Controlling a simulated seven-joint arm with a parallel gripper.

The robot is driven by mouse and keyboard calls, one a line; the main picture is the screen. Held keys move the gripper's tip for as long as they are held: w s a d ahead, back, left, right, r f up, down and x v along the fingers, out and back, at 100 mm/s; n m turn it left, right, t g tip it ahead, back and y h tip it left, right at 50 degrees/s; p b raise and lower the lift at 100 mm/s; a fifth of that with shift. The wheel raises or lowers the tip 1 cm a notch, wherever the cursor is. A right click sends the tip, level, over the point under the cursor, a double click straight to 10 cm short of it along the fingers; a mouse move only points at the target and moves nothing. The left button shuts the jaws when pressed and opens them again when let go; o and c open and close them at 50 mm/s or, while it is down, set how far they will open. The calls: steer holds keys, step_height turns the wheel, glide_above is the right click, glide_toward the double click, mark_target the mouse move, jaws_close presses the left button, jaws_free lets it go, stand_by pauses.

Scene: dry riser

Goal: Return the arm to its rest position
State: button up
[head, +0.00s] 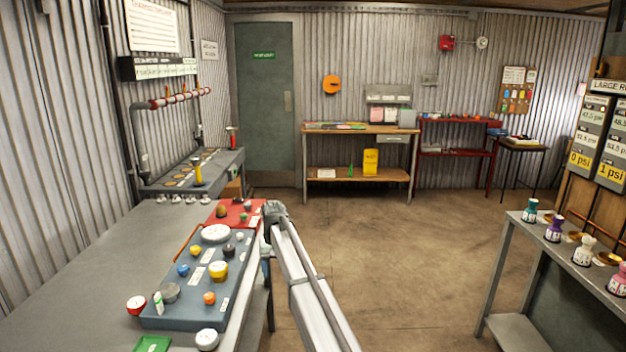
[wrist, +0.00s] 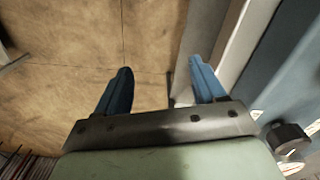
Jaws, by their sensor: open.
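My arm (head: 303,275) reaches up from the bottom of the head view, along the right edge of the grey bench. Its far end is beside the red panel on the bench; the fingers cannot be made out there. In the wrist view, my gripper (wrist: 160,88) has its two blue fingers wide apart with nothing between them. Brown floor (wrist: 60,60) shows below and beyond the fingers. The bench edge (wrist: 225,45) runs close by the right finger.
The grey bench (head: 60,255) carries a blue-grey board (head: 178,312) with several coloured knobs and a red panel (head: 232,205). A side table (head: 530,232) with several small bottles stands at right. The floor (head: 420,260) between is clear. A wooden workbench (head: 360,129) stands at the back.

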steer(key=s+d+f+m, duration=0.1)
steer(key=s+d+f, duration=0.7)
steer(key=d+f, duration=0.3)
steer(key=s+d+f+m, duration=0.1)
steer(key=s+d+f, duration=0.4)
steer(key=s+d, duration=0.3)
steer(key=s+d+f+m, duration=0.1)
steer(key=s+d+f, duration=0.4)
steer(key=s, duration=0.5)
steer(key=s+d+f, duration=0.5)
steer(key=s+d, duration=0.2)
steer(key=s, duration=0.2)
steer(key=s+f+g, duration=0.3)
steer(key=s+f, duration=0.7)
steer(key=s, duration=0.4)
steer(key=s+f+g, duration=0.3)
steer(key=s+f, duration=0.7)
steer(key=s, duration=0.4)
steer(key=shift+s+a+g, duration=0.15)
steer(key=shift+a+g, duration=0.15)
steer(key=shift+g, duration=0.1)
steer(key=shift+f, duration=0.1)
